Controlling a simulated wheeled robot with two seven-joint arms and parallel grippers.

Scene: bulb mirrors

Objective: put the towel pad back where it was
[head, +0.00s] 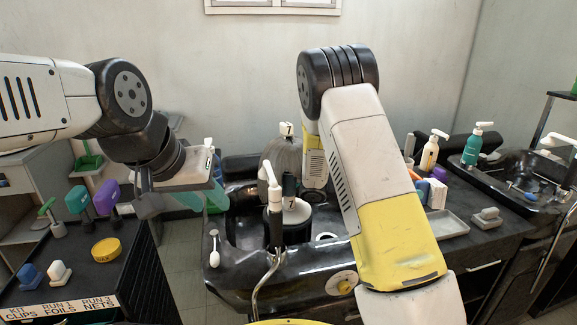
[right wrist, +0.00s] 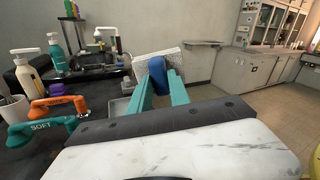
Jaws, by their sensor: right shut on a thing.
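In the right wrist view, the teal fingers of my right gripper (right wrist: 160,90) are shut on a white pad with a blue part, which I take for the towel pad (right wrist: 144,69). It is tilted in front of the fingertips, against the background of the counter end and wall. In the head view a white and blue piece, likely the same pad (head: 437,195), shows just right of my right arm; that arm hides the right gripper there. My left gripper (head: 213,197) hangs at the left with teal fingers, whose gap is unclear.
A shallow grey tray (head: 450,226) and a pale handled block (head: 487,217) are on the right counter. Pump bottles (head: 430,152), a sink (head: 505,185) and orange and teal handled tools (right wrist: 55,105) are near. A basin with a faucet (head: 274,205) stands in the middle.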

